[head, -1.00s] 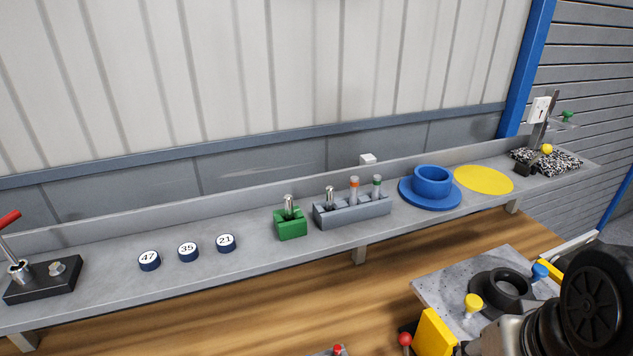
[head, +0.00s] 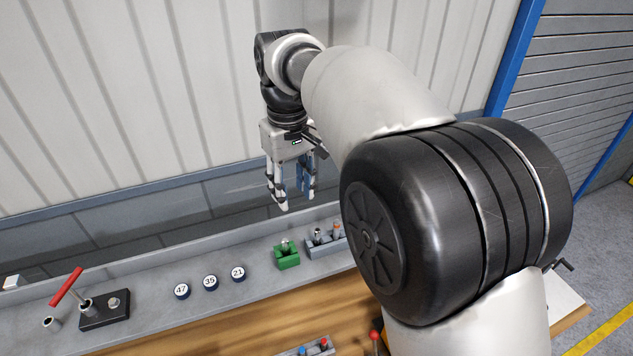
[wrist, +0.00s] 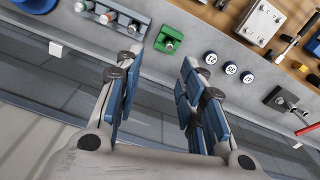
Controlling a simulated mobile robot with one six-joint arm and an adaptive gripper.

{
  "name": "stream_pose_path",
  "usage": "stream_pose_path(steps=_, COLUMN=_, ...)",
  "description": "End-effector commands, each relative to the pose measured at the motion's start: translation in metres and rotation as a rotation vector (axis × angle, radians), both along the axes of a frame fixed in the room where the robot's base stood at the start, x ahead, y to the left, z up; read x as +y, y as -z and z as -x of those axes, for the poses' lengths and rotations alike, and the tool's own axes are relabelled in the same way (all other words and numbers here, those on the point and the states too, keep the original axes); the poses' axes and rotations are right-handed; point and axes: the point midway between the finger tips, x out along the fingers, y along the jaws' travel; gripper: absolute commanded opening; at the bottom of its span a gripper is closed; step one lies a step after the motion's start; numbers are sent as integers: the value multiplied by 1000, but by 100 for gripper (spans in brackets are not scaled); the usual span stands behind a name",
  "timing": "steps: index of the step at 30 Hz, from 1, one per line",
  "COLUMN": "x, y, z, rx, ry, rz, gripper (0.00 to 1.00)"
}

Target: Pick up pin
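A metal pin (head: 284,243) stands upright in a green block (head: 288,260) on the grey shelf. In the wrist view the pin (wrist: 170,44) shows end-on in the green block (wrist: 165,35). More pins (head: 318,235) stand in a grey rack (head: 322,249) just right of the green block; my arm hides the rack's right part in the head view. My gripper (head: 293,200) is above the shelf near the wall, apart from the pins. Its blue-padded fingers (wrist: 152,107) are spread wide with nothing between them.
Three numbered round caps (head: 210,282) lie left of the green block. A black block with a red-handled lever (head: 104,309) stands farther left on the shelf (head: 150,280). The wall rises behind. My arm covers the right side.

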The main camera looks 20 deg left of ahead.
Motion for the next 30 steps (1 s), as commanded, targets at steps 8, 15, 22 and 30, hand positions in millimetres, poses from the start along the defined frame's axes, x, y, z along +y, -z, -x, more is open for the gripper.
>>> stream_pose_path(steps=8, x=25, y=15, z=3, rx=19, ry=-51, rz=17, gripper=36)
stream_pose_path(steps=15, x=24, y=69, z=3, rx=21, ry=-49, rz=18, gripper=36)
stream_pose_path(steps=22, x=24, y=110, z=3, rx=17, ry=-49, rz=15, gripper=36)
stream_pose_path(steps=30, x=25, y=129, z=4, rx=17, ry=-49, rz=15, gripper=36)
